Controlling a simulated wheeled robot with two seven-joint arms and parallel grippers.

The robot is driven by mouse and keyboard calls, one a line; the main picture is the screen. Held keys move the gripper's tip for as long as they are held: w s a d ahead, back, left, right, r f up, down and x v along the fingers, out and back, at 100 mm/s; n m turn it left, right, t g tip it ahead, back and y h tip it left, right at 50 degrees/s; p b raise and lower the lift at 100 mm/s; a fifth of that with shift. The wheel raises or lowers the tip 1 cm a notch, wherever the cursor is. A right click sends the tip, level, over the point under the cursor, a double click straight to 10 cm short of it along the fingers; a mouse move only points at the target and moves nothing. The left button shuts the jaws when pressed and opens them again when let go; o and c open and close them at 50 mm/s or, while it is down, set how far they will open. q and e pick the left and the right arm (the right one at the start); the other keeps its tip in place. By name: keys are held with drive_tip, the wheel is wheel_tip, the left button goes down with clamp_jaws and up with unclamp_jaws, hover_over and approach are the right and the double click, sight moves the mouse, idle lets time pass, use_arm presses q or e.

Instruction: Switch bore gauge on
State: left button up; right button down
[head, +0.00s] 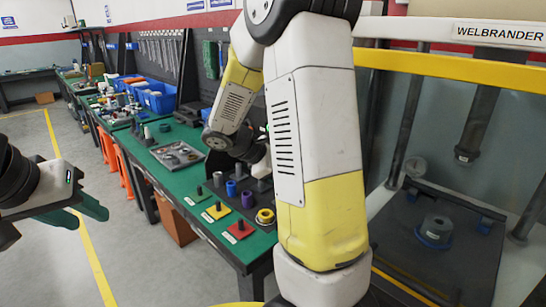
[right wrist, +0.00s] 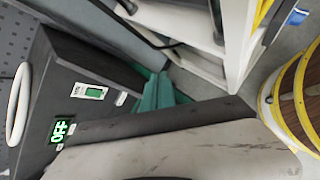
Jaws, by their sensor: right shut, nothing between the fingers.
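The bore gauge (right wrist: 90,72) shows in the right wrist view as a dark grey box at the left. Its small green-lit display (right wrist: 62,130) reads OFF, sideways in the picture. A white-framed green switch (right wrist: 93,92) sits on the same face. My right gripper (right wrist: 160,90) shows its green fingers shut and empty, to the right of the switch and apart from it. In the head view my right arm hides the right gripper, and I cannot make out the gauge there. My left gripper (head: 88,214) is open and empty at the left, above the floor.
The green workbench (head: 172,180) holds a tray of metal parts (head: 178,154), blue bins (head: 155,96) and coloured plates with rings, such as a red plate (head: 240,231). Floor at the left is clear.

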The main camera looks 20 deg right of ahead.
drive_tip(key=w+f+n+t+h, duration=0.2)
drive_tip(key=w+n+t, duration=0.1)
drive_tip(key=w+n, duration=0.2)
drive_tip(key=w+a+f+n+t+h, duration=0.1)
drive_tip(key=w+n, duration=0.4)
drive_tip(key=w, duration=0.5)
wheel_tip(320, 180, down, 2)
drive_tip(key=t+h, duration=0.1)
drive_tip(key=h, duration=0.1)
drive_tip(key=shift+a+t+h, duration=0.2)
drive_tip(key=shift+t+h, duration=0.1)
drive_tip(key=shift+t, duration=0.1)
drive_tip(key=x, duration=1.4)
drive_tip(key=shift+s, duration=0.1)
